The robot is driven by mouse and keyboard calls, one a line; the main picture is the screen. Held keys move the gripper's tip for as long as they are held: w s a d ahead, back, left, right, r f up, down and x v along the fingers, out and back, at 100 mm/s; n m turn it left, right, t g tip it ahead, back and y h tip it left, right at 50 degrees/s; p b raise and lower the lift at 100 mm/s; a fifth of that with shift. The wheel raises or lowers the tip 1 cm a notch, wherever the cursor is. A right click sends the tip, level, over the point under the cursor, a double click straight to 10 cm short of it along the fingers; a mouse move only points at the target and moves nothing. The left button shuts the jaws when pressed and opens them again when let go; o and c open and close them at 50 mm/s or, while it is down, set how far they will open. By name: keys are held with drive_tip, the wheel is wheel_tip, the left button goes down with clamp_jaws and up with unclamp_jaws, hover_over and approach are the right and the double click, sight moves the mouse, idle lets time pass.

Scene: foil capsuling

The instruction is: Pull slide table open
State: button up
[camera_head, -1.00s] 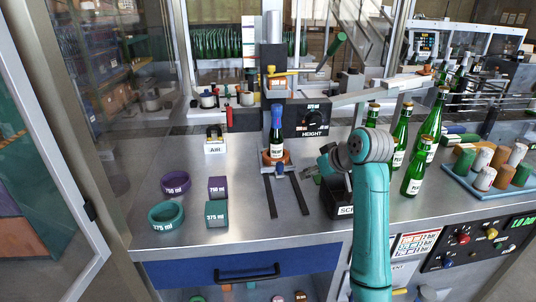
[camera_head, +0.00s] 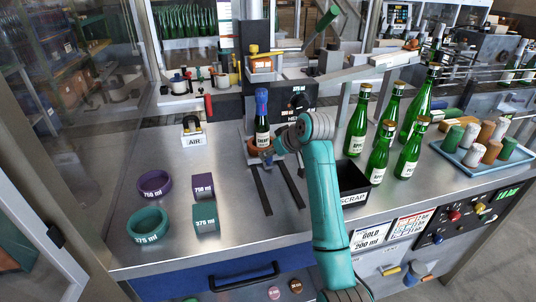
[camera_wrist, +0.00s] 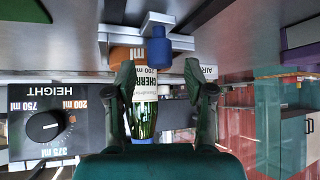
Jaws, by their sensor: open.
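The slide table's orange round holder (camera_head: 254,147) sits at the back end of two dark rails (camera_head: 262,190) on the steel worktop. A green bottle (camera_head: 262,138) with a blue capsule stands upright in it. In the wrist view, which is upside down, a blue knob (camera_wrist: 158,46) on a grey bracket lies just past my open fingertips (camera_wrist: 158,75). The bottle (camera_wrist: 145,110) shows between the fingers, behind them. I see no grip on the knob.
The black scrap bin (camera_head: 353,184) stands close to the right of my arm. Several green bottles (camera_head: 378,155) and a blue tray (camera_head: 470,160) are further right. The air unit (camera_head: 193,135) and ring gauges (camera_head: 149,224) are left. The worktop before the rails is clear.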

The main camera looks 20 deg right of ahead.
drive_tip(key=shift+x, duration=1.5)
clamp_jaws()
